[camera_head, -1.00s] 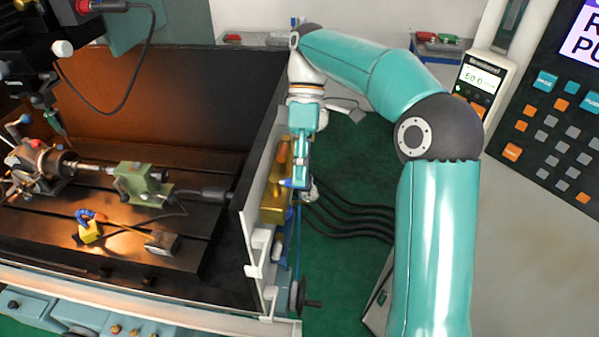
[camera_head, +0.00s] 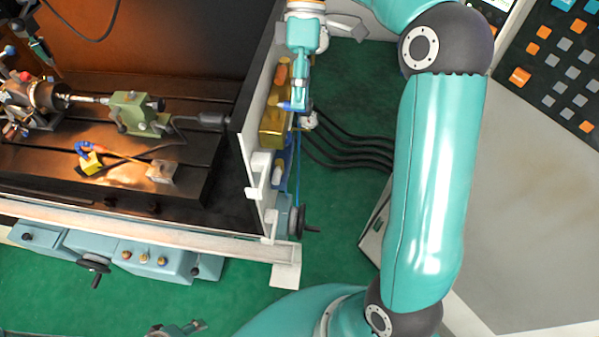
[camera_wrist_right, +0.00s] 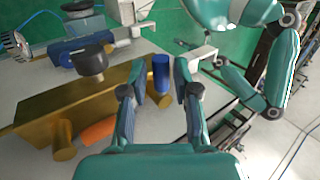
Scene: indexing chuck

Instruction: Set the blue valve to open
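The blue valve shows as a blue handle (camera_head: 290,106) on the right side of the brass block (camera_head: 274,126). In the right wrist view the blue handle (camera_wrist_right: 161,72) is an upright cylinder beyond and between the fingertips. My right gripper (camera_wrist_right: 160,87) is open, with one finger on each side of the handle's line; I cannot tell whether either touches it. In the head view the right gripper (camera_head: 300,100) points down beside the handle. A grey part at the bottom edge may be my left gripper (camera_head: 177,329); its fingers are not clear.
An orange handle (camera_head: 282,74) sits on the same block, close to my right gripper. A black knob (camera_wrist_right: 90,62) stands beyond the block. A white panel edge (camera_head: 254,150) is left of it, black hoses (camera_head: 350,150) run right. Green floor lies below.

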